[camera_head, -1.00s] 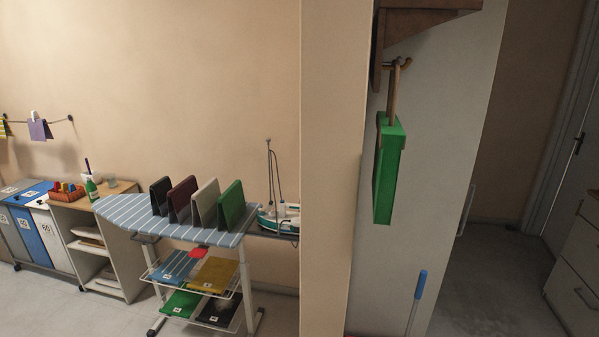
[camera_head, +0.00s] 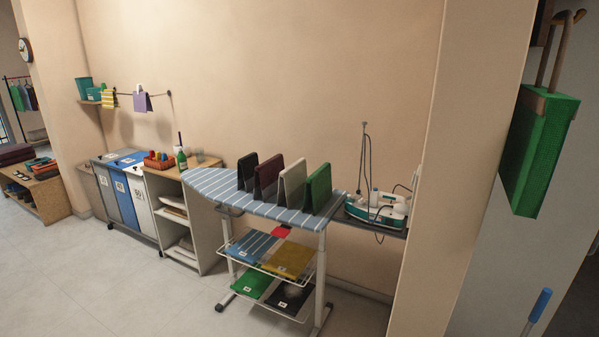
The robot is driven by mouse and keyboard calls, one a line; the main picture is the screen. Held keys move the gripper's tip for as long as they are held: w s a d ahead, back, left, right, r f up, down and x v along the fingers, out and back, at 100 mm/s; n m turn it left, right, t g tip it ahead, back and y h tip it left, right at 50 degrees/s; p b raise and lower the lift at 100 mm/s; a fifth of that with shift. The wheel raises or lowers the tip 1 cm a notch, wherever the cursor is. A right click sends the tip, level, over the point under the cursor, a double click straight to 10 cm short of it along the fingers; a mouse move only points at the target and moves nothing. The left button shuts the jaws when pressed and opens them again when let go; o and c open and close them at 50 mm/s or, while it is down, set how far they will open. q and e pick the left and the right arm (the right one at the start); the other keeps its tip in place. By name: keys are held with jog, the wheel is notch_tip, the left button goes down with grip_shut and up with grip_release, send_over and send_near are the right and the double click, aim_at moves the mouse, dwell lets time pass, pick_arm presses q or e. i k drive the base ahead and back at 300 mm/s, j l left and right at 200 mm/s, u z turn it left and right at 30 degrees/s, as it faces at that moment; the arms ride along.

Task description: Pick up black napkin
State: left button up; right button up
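A black folded cloth (camera_head: 247,171) stands upright on the blue striped ironing board (camera_head: 215,185). It is the leftmost in a row, with a dark maroon cloth (camera_head: 267,180), a beige one (camera_head: 293,186) and a green one (camera_head: 319,188) to its right. Another black folded cloth (camera_head: 290,298) with a white label lies flat on the lower wire shelf under the board, at the right. I cannot tell from the view which black piece is the napkin. Neither of my grippers is in view.
A green and white iron station (camera_head: 377,213) stands at the board's right end. Labelled bins (camera_head: 127,195) and a wooden shelf unit (camera_head: 205,232) stand left. A wall edge with a hanging green box (camera_head: 539,150) is close at right. The floor (camera_head: 110,290) at front left is clear.

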aim_at(246, 165)
jog(key=i+l+u, duration=0.75)
jog(key=z, duration=0.2)
jog(key=i+j+z, duration=0.3)
jog(key=z, duration=0.15)
jog(key=i+j+z, duration=0.45)
